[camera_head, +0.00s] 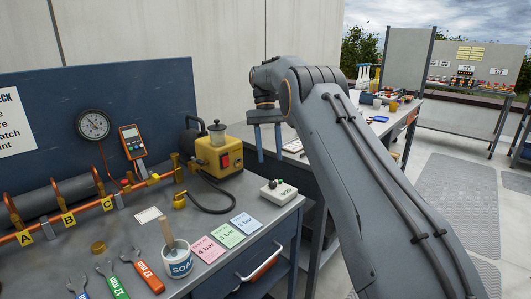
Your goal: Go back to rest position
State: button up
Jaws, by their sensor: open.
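My gripper (269,143) hangs from the end of my grey arm, in the middle of the view, with its fingers pointing down. The fingers are apart and nothing shows between them. It is above the gap between the grey workbench (318,207) and the bench behind it, clear of the tools on the bench in front. My arm reaches in from the lower right and bends at the elbow near the top middle. It hides part of the back bench.
The near bench holds a yellow pump (219,152), a white box (278,192), a soap cup (176,260), coloured cards (227,235), several wrenches (142,272) and copper pipe (86,209). A gauge (93,125) is on the blue backboard. Paved floor (455,185) lies open at right.

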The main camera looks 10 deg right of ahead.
jog(key=s+f+t+p, duration=0.1)
jog(key=s+f+t, duration=0.1)
jog(key=s, duration=1.8)
jog(key=s+f+t+p, duration=0.1)
jog(key=s+f, duration=0.3)
jog(key=s, duration=1.7)
jog(key=shift+d+f+t, duration=0.25)
jog(key=shift+f+t, duration=0.1)
jog(key=shift+t, duration=0.35)
